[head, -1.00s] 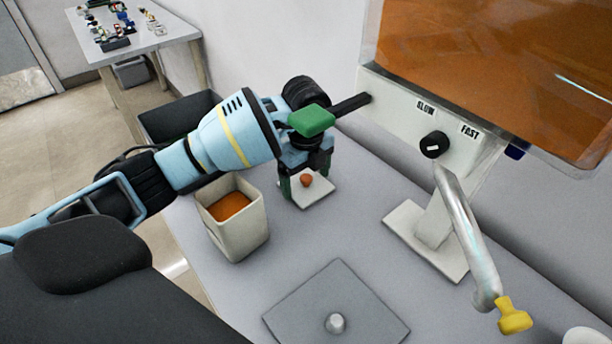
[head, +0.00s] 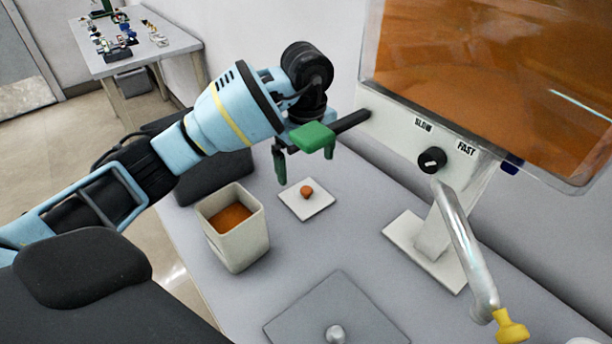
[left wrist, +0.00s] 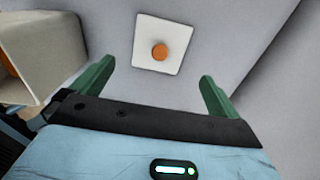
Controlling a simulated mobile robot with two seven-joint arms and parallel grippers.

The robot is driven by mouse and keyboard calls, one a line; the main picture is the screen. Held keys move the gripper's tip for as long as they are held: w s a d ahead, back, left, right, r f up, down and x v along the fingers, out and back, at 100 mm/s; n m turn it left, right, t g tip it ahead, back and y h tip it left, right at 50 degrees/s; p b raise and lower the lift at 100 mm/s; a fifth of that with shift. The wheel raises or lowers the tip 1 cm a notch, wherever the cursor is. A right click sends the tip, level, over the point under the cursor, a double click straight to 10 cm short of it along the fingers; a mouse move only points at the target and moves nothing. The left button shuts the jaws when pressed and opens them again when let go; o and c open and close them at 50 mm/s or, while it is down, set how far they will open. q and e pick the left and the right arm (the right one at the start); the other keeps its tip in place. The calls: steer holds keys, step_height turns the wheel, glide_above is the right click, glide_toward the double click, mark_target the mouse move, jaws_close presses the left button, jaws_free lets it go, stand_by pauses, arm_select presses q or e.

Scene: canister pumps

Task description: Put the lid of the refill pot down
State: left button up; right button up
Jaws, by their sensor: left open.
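The lid (head: 318,207) is a small white square with an orange-brown knob (head: 306,191). It lies flat on the grey table behind and to the right of the refill pot. The refill pot (head: 240,246) is a cream square pot, open at the top, with orange contents. My left gripper (head: 304,169) is open and empty above the lid, apart from it. In the left wrist view the lid (left wrist: 172,32) shows between and beyond the two green fingers, and part of the pot (left wrist: 50,40) is at the upper left. My right gripper is not in view.
A dispenser with an orange tank (head: 480,70), a SLOW/FAST knob (head: 431,160) and a yellow-tipped spout (head: 510,326) stands at the right. A grey square plate (head: 345,309) with a round knob lies at the front. Table around the lid is clear.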

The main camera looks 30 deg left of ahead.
arm_select(q)
step_height(320, 180, up, 4)
steer(key=shift+f+p, duration=0.15)
steer(key=shift+p, duration=0.15)
stand_by(0.3)
